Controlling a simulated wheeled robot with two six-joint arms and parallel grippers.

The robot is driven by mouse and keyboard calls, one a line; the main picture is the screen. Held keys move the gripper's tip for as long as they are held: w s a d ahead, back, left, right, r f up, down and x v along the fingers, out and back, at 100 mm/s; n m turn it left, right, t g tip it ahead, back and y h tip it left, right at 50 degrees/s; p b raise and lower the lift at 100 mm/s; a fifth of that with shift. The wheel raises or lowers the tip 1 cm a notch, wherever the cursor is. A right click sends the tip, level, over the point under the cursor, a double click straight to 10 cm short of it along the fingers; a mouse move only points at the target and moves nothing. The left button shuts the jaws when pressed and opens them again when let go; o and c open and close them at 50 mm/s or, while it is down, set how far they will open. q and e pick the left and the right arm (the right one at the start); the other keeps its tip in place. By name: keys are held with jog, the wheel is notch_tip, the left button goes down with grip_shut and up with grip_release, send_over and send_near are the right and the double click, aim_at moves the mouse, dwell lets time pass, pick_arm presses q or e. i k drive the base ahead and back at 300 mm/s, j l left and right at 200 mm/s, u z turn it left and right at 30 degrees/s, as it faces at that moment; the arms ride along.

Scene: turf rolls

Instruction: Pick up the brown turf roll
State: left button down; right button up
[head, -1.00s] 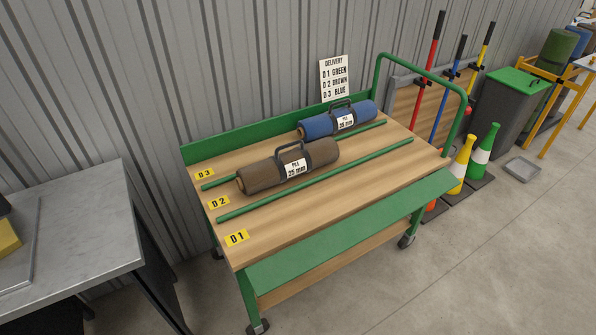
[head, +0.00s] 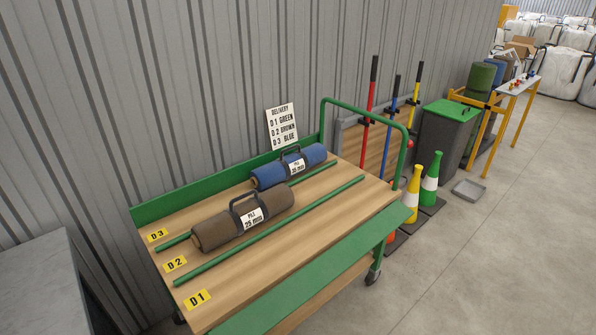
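A brown turf roll (head: 214,233) with a dark carry handle and a white "25 mm" label lies on the wooden top of a green cart (head: 300,262). It lies in the D2 lane, between two green rails. Another brown roll (head: 515,66) stands partly hidden in a yellow-framed rack at the far right, beside a blue and a green roll. Neither of my grippers is in view.
A blue roll (head: 265,179) lies behind in lane D3; lane D1 in front is empty. A delivery sign (head: 282,127) reads D1 green, D2 brown, D3 blue. Traffic cones (head: 431,181), a bin (head: 447,130) and a grey tray (head: 468,190) stand right of the cart. Open floor lies at lower right.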

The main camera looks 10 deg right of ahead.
aim_at(211, 233)
jog(key=i+l+z, duration=0.2)
jog(key=l, duration=0.25)
jog(key=l+z, duration=0.15)
jog(key=l, duration=0.25)
jog(key=i+l+z, duration=0.2)
jog(key=l, duration=0.2)
jog(key=k, duration=0.1)
